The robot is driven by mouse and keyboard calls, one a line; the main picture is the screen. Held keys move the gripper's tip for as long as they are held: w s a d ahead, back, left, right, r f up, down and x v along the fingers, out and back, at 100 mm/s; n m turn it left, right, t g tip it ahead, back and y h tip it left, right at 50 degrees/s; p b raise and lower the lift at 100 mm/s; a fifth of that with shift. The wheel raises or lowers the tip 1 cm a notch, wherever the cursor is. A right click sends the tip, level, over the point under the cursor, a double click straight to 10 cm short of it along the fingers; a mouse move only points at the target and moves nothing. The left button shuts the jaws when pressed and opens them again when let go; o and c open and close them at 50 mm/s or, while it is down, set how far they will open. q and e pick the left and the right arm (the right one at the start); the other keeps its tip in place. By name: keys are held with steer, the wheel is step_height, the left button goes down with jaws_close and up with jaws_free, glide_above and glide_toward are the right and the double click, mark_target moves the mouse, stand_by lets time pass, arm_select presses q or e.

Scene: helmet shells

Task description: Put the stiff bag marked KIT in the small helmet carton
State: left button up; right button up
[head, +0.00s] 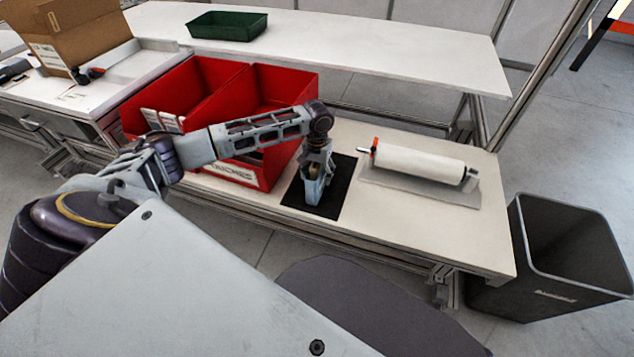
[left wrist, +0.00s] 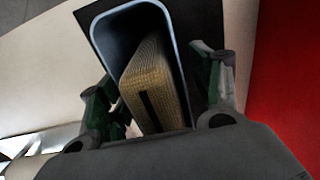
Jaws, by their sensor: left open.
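My left gripper (head: 316,172) points down over the black mat (head: 340,200) on the bench. In the left wrist view its two fingers (left wrist: 160,88) are open, one on each side of a tan ridged block (left wrist: 155,85) with a dark mark. The block stands tilted in a dark holder with a pale rim (left wrist: 170,12). I cannot tell whether the fingers touch the block. No KIT marking is readable. An open brown cardboard carton (head: 95,40) stands on the left bench; I cannot tell whether it is the small helmet carton. My right gripper is not in view.
Red bins (head: 205,75) stand close to the left of the gripper. A white roll (head: 420,162) on a plate lies to its right. A green tray (head: 228,27) sits on the rear table. A black waste bin (head: 575,285) stands on the floor at right.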

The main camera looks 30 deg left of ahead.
arm_select(q)
steer(key=shift+f, duration=0.55)
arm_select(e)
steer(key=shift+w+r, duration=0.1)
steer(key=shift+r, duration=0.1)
arm_select(q)
steer(key=c, duration=1.2)
steer(key=shift+r, duration=0.15)
steer(key=shift+r, duration=0.5)
step_height(320, 180, up, 7)
steer(key=shift+f+p, duration=0.2)
steer(key=shift+p, duration=0.9)
steer(key=shift+r, duration=1.15)
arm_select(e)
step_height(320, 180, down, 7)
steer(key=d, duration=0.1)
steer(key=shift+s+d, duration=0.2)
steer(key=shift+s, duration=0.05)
